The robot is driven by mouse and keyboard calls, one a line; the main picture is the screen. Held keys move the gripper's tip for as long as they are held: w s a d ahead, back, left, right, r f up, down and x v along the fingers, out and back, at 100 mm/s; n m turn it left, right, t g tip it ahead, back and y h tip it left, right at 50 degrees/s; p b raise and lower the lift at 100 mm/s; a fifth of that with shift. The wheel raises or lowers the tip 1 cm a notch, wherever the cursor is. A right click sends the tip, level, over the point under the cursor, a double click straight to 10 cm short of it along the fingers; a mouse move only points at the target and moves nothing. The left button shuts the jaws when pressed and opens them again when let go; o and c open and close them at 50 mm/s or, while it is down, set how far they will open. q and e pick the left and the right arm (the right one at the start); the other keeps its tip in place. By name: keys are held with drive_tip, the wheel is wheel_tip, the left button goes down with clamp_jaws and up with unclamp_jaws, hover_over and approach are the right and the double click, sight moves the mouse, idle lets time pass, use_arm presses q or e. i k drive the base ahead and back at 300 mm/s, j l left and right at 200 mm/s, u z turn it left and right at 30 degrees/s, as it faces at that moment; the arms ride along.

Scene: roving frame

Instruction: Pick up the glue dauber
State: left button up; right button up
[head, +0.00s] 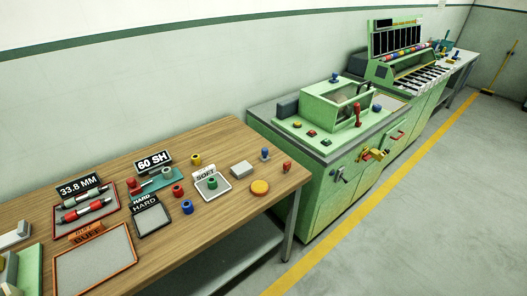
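I cannot tell for certain which item is the glue dauber. A small blue upright piece with a knob-like top (265,154) stands near the back right of the wooden table (225,222). A small red upright piece (287,167) stands near the table's right edge. A flat orange-yellow round thing (260,188) lies just left of the red piece. Neither of my grippers shows in the head view.
A green machine (320,200) stands to the right. Floor in front is clear.

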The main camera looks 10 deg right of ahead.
sight(265, 150)
drive_tip(key=i+l+u, duration=0.1)
drive_tip(key=l+u, duration=0.2)
drive_tip(key=u, duration=0.15)
drive_tip(key=l+u, duration=0.75)
drive_tip(key=u, duration=0.15)
